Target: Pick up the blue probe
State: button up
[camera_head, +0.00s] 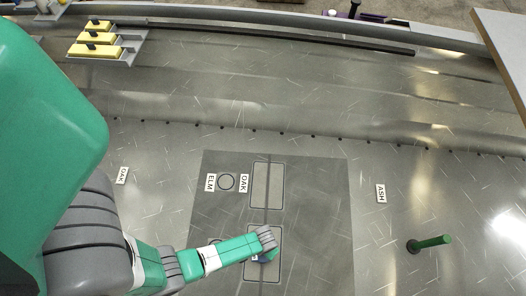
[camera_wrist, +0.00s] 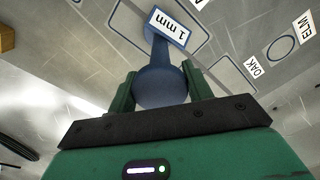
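The blue probe (camera_wrist: 163,84) has a rounded body, a neck and a blue plate with a white "1 mm" label (camera_wrist: 170,26). In the wrist view, its rounded body sits between the two green fingers of my gripper (camera_wrist: 160,82) and fills nearly all the space between them. I cannot tell whether the fingers press on it. In the head view, my gripper (camera_head: 266,241) is low over the lower outlined rectangle of the dark panel, and only a little blue of the probe (camera_head: 264,258) shows beside it.
The dark panel (camera_head: 325,200) carries outlined rectangles, a circle, and ELM and OAK labels. Yellow blocks (camera_head: 93,50) sit on a grey rack at upper left. The metal floor between is clear.

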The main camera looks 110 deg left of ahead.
grip_shut()
jog(key=shift+r, duration=0.1)
